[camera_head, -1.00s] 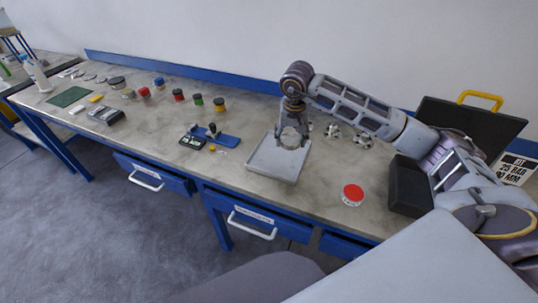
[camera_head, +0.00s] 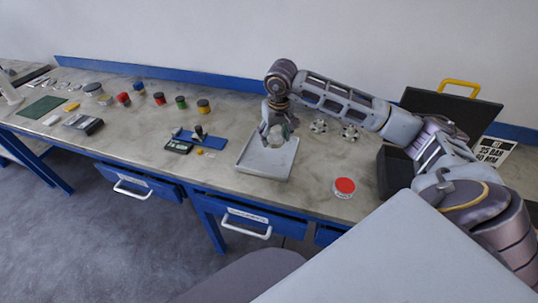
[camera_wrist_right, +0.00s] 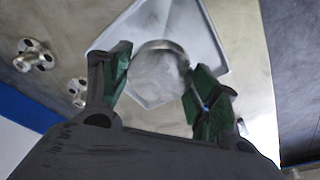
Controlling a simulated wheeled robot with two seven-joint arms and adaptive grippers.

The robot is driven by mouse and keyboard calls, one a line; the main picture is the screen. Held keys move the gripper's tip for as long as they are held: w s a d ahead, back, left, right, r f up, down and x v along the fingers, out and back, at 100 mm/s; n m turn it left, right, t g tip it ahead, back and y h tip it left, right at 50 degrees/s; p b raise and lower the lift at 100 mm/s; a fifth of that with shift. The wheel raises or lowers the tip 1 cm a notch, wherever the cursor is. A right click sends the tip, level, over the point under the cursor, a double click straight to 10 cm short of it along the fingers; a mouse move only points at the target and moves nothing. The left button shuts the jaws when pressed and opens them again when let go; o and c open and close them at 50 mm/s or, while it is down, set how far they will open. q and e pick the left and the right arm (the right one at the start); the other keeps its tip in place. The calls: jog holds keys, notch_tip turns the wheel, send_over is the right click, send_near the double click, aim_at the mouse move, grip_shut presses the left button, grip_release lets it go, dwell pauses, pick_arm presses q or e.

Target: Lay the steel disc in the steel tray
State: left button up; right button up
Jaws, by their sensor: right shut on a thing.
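The steel tray (camera_head: 252,166) is a shallow, light grey square tray on the bench, in the middle of the head view. It also shows in the right wrist view (camera_wrist_right: 208,58), beyond the fingers. My right gripper (camera_head: 276,131) points down over the tray's back part. It is shut on the steel disc (camera_wrist_right: 158,70), whose round, shiny face sits between the two green-padded fingertips (camera_wrist_right: 159,76). In the head view the disc (camera_head: 275,138) is small and partly hidden by the fingers. I cannot tell whether the disc touches the tray floor. My left gripper is not in view.
Small flanged metal parts (camera_head: 349,132) stand right of the tray. A red-topped round tin (camera_head: 343,187) is at the front right, near a black case (camera_head: 450,112). A blue tool stand (camera_head: 197,138) and a dark meter (camera_head: 179,147) lie left of the tray. Coloured jars (camera_head: 203,106) stand behind.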

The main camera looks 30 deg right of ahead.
jog(key=shift+s+r+n, duration=0.1)
jog(key=shift+s+n, duration=0.05)
jog(key=shift+n, duration=0.55)
send_over(274, 161)
jog(key=shift+s+f+p, duration=0.15)
jog(key=shift+f+p, duration=0.2)
jog(key=shift+f, duration=2.8)
jog(key=shift+f, duration=1.9)
jog(key=shift+f, duration=0.1)
jog(key=o, duration=1.5)
jog(key=shift+o, duration=0.2)
